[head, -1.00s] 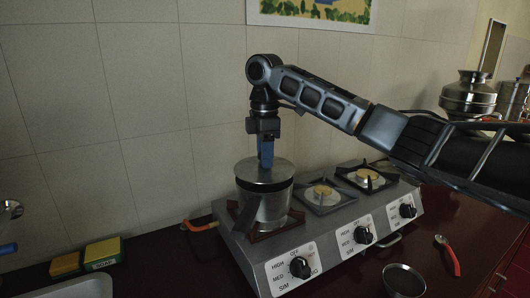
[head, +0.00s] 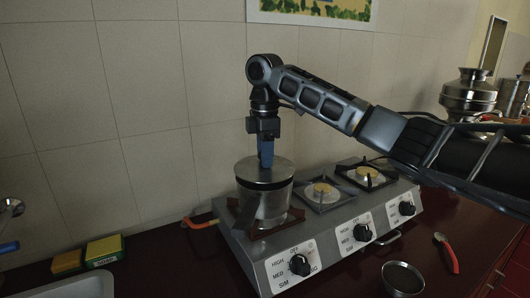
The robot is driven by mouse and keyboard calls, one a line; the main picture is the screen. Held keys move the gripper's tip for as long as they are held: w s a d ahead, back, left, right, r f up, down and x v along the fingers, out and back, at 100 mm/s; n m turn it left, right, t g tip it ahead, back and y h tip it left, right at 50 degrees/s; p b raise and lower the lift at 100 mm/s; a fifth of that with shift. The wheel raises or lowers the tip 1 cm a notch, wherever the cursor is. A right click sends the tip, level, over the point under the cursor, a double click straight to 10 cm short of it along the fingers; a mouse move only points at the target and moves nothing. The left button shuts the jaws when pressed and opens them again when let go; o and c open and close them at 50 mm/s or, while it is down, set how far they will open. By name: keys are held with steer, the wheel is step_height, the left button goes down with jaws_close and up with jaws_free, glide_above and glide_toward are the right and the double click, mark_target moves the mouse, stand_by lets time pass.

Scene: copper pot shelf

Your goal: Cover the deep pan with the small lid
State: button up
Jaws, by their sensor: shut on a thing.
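The deep pan (head: 266,206) is a metal pot standing on the left burner of the stove, its dark handle towards the front left. The small lid (head: 278,173) is a flat round metal disc lying over the pan's mouth, covering it in this view. I cannot tell whether it rests fully on the rim. My gripper (head: 266,163) points straight down from above, with its blue fingers at the middle of the lid. It is shut on the lid's grip, which the fingers hide.
The grey stove (head: 330,237) has two bare burners to the right of the pan. Stacked metal pots (head: 467,95) stand at the far right. Soap boxes (head: 104,250) sit near the sink at the left.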

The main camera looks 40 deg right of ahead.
steer(key=shift+f, duration=1.1)
stand_by(1.0)
steer(key=o, duration=1.2)
steer(key=shift+c, duration=0.2)
step_height(320, 180, up, 8)
steer(key=shift+f+b, duration=0.1)
steer(key=shift+b, duration=0.45)
